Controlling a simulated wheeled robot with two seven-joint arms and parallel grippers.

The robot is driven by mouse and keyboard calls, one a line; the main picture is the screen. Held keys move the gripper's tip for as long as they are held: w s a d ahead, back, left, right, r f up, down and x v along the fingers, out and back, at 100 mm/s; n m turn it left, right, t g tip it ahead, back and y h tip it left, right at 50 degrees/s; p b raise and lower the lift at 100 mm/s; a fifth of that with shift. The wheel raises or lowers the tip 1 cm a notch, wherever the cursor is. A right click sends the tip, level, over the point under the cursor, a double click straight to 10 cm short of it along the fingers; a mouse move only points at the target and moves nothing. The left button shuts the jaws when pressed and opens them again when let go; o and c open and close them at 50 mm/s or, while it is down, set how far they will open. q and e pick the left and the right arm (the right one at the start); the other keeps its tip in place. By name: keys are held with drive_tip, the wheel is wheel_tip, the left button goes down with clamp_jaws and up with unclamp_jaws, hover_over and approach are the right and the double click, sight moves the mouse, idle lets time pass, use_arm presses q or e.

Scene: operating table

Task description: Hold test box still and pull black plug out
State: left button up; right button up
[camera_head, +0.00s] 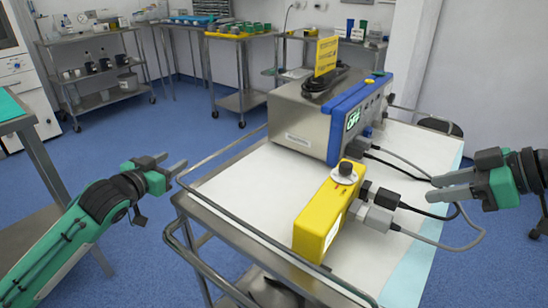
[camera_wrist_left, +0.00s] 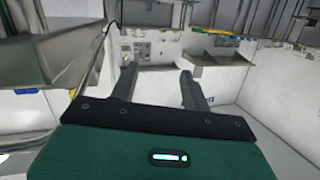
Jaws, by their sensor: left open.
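The yellow test box (camera_head: 322,222) stands on the white-covered cart top, with a black knob on top. The black plug (camera_head: 386,198) is at its right side, and its black cable runs right, toward my right gripper. A grey plug (camera_head: 377,219) sits just in front of the black one. My left gripper (camera_head: 177,161) is open and empty, left of the cart and well apart from the box. The left wrist view shows its two fingers (camera_wrist_left: 157,84) apart with nothing between them. My right gripper (camera_head: 430,188) is open, right of the plugs, its fingers pointing left toward them.
A steel and blue device (camera_head: 318,118) showing OFF stands behind the box, with cables at its right. A metal rail (camera_head: 215,268) runs along the cart's left edge. Loose cables loop near my right gripper. Bare cart top (camera_head: 255,185) lies left of the box.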

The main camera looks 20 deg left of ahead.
sight(346, 164)
use_arm(q)
drive_tip(key=w+d+r+m+t+h, duration=0.2)
drive_tip(key=w+d+r+m+h, duration=0.15)
drive_tip(key=d+r+m, duration=0.35)
drive_tip(key=w+d+r+m+t+h, duration=0.2)
drive_tip(key=d+r+m+h, duration=0.3)
drive_tip(key=r+m, duration=0.45)
drive_tip(key=s+d+r+m+g+h, duration=0.2)
drive_tip(key=d+r+m+g+h, duration=0.35)
drive_tip(key=m, duration=0.75)
drive_tip(key=s+d+r+m+g+h, duration=0.2)
drive_tip(key=d+r+m+g+h, duration=0.4)
drive_tip(key=m, duration=0.8)
drive_tip(key=s+d+f+m+g+y, duration=0.1)
drive_tip(key=d+f+m+g, duration=0.2)
drive_tip(key=f, duration=0.7)
drive_tip(key=s+d+f+m+g+y, duration=0.1)
drive_tip(key=d+f+m+g, duration=0.3)
drive_tip(key=f, duration=0.6)
drive_tip(key=shift+m+t, duration=0.25)
drive_tip(key=shift+t, duration=0.2)
drive_tip(key=d, duration=0.3)
drive_tip(key=w+d, duration=0.1)
drive_tip(key=d, duration=0.7)
drive_tip(key=shift+w+d+r, duration=0.1)
drive_tip(key=shift+w+r, duration=0.05)
drive_tip(key=shift+w, duration=0.25)
drive_tip(key=shift+c, duration=0.2)
